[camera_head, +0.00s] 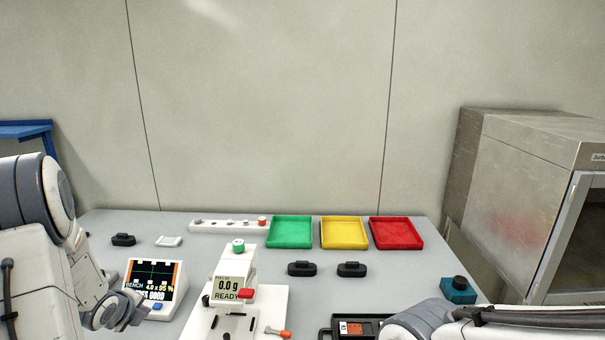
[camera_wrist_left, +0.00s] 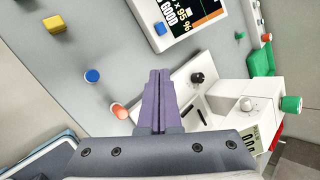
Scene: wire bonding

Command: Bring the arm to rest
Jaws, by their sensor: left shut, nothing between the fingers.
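My left gripper (camera_head: 120,314) is at the lower left of the head view, in front of the small display unit (camera_head: 154,287). In the left wrist view, its two purple fingers (camera_wrist_left: 157,92) lie together with nothing between them. They are over the grey bench, beside the white base of the bonding machine (camera_head: 234,290). The machine's panel reads 0.0 g and READY. My right arm (camera_head: 500,322) crosses the lower right of the head view. Its gripper is out of sight.
Green (camera_head: 290,232), yellow (camera_head: 342,233) and red (camera_head: 396,233) trays stand at the back of the bench. A white strip (camera_head: 228,226) with small parts is beside them. A metal cabinet (camera_head: 520,190) stands at right. Blue (camera_wrist_left: 92,75) and orange (camera_wrist_left: 119,111) caps lie near my left fingers.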

